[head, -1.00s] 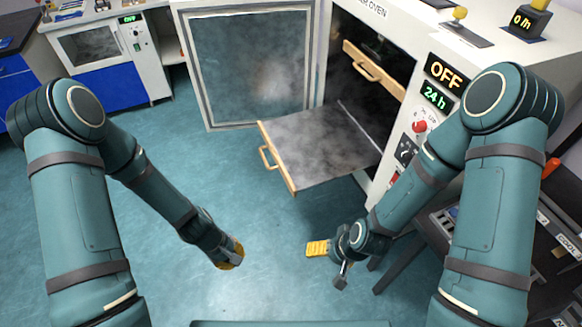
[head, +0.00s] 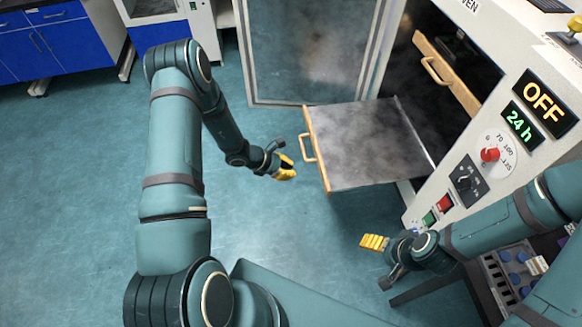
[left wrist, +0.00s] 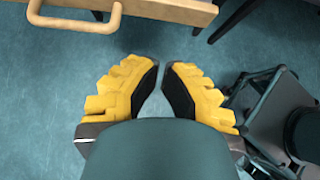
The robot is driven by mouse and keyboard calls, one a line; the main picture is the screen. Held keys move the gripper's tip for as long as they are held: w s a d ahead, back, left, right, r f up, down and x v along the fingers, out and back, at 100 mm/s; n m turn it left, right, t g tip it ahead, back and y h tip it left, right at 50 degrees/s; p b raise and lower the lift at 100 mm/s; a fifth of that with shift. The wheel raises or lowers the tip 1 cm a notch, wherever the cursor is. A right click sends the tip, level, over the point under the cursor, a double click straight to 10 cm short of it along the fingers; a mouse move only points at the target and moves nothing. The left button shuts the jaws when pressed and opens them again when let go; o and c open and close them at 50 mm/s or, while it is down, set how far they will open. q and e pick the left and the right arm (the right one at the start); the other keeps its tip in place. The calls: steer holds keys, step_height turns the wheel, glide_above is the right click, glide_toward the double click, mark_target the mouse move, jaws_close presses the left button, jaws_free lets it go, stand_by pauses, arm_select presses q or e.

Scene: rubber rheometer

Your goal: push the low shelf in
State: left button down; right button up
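The low shelf (head: 365,145) is a grey plate with a wooden front and handle (head: 307,148). It sticks far out of the oven (head: 475,110). My left gripper (head: 287,169) is just left of the handle and a little nearer to me, apparently apart from it. In the left wrist view its yellow fingers (left wrist: 161,75) are parted with nothing between them. The shelf's wooden front (left wrist: 170,9) and handle (left wrist: 75,22) show beyond the fingertips, at the top left. My right gripper (head: 375,242) is below the shelf in the picture; its finger gap cannot be made out.
An upper shelf (head: 445,72) with a wooden handle sits further in the oven. The oven door (head: 315,50) stands open at the back. A dark table with a rack (head: 512,270) is at the lower right. The floor left of the shelf is clear.

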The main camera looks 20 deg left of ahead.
mark_target(321, 175)
arm_select(q)
steer(key=shift+w+d+f+b, duration=0.15)
steer(key=shift+w+d+f, duration=0.65)
steer(key=shift+d, duration=0.45)
steer(key=shift+w+d+f+b, duration=0.1)
steer(key=shift+w+d+f, duration=0.7)
steer(key=shift+d, duration=0.45)
steer(key=shift+w+d+f+b, duration=0.15)
steer(key=shift+w+d+f, duration=0.5)
steer(key=shift+w+d, duration=0.45)
steer(key=shift+s+d, duration=0.15)
steer(key=shift+d, duration=0.05)
